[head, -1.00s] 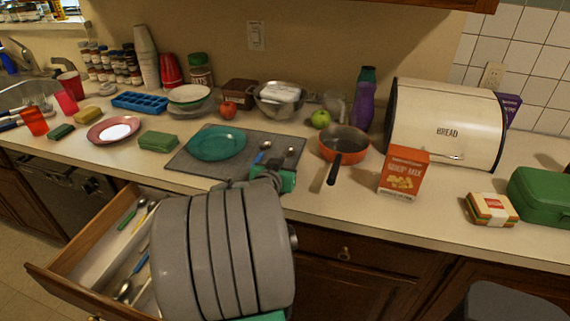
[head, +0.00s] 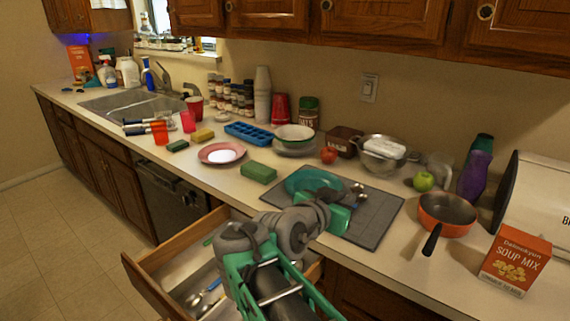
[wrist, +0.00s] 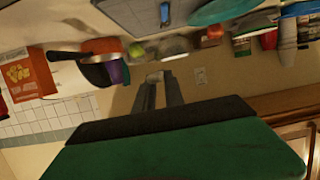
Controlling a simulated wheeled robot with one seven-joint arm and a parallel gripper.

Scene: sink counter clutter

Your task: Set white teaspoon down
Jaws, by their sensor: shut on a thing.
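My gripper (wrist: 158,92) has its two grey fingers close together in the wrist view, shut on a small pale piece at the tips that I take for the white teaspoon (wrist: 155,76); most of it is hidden. In the head view, my green gripper body (head: 338,218) is over the front of the grey mat (head: 378,222), and its fingertips are hard to make out. Spoon shapes (head: 359,188) show just beyond it, by the teal plate (head: 310,180). An open drawer (head: 150,287) below holds several utensils.
A green sponge (head: 258,172) and a pink plate (head: 221,153) are left of the mat. An orange pan (head: 446,214) and a soup mix box (head: 515,262) are to the right. Bowls and a green apple (head: 424,181) line the back. The mat's right part is bare.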

